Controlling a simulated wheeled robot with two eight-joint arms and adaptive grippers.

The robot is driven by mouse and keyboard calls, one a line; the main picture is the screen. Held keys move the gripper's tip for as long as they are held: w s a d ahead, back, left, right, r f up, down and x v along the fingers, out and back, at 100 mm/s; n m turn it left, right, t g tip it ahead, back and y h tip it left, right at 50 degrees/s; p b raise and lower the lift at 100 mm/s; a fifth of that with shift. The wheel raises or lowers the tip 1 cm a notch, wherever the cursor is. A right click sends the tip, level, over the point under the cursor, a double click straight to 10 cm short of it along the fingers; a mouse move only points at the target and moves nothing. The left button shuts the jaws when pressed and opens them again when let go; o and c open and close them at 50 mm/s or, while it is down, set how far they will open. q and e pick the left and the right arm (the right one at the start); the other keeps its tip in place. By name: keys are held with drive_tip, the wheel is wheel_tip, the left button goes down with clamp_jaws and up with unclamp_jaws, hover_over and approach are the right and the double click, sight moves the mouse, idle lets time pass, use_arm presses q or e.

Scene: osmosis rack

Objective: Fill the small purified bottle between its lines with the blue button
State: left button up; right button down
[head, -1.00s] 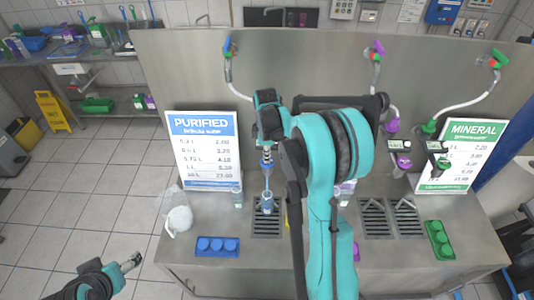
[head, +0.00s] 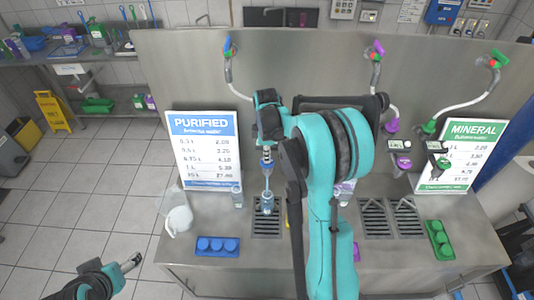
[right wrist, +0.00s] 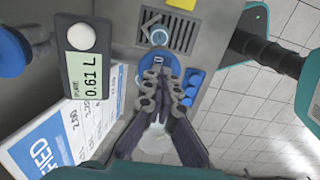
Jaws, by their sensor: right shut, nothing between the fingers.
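The small bottle (head: 267,205) stands upright on the left drain grate, under the purified nozzle (head: 266,165). A thin pale line runs from the nozzle down to the bottle. In the right wrist view the bottle (right wrist: 158,37) shows from above on the grate; its lines and level are too small to read. A display (right wrist: 85,91) reads 0.61 L, with a round white knob on it. My right gripper (right wrist: 163,82) is shut and empty, close to the display.
The PURIFIED sign (head: 204,150) stands left of the nozzle. A blue cap tray (head: 217,246) and a white bag-like container (head: 178,219) are on the counter's left. The MINERAL sign (head: 460,155) and green tray (head: 440,240) are at right.

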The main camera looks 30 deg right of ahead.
wheel_tip(320, 180, up, 12)
idle(0.7)
idle(1.4)
drive_tip(key=s+a+f+m+t+b, duration=0.2)
drive_tip(key=s+a+f+m+b, duration=0.2)
drive_tip(key=f+b, duration=0.5)
drive_tip(key=s+a+f+m+t+b, duration=0.3)
drive_tip(key=s+a+f+b, duration=0.3)
drive_tip(key=s+f+b, duration=0.3)
drive_tip(key=s+a+f+m+t+b, duration=0.2)
drive_tip(key=s+a+f+m+b, duration=0.2)
drive_tip(key=f+b, duration=0.5)
wheel_tip(320, 180, down, 2)
drive_tip(key=shift+s+a+f+m+b, duration=0.15)
drive_tip(key=shift+s+a+m+b, duration=0.2)
drive_tip(key=shift+s+a, duration=0.6)
drive_tip(key=shift+s+d, duration=0.25)
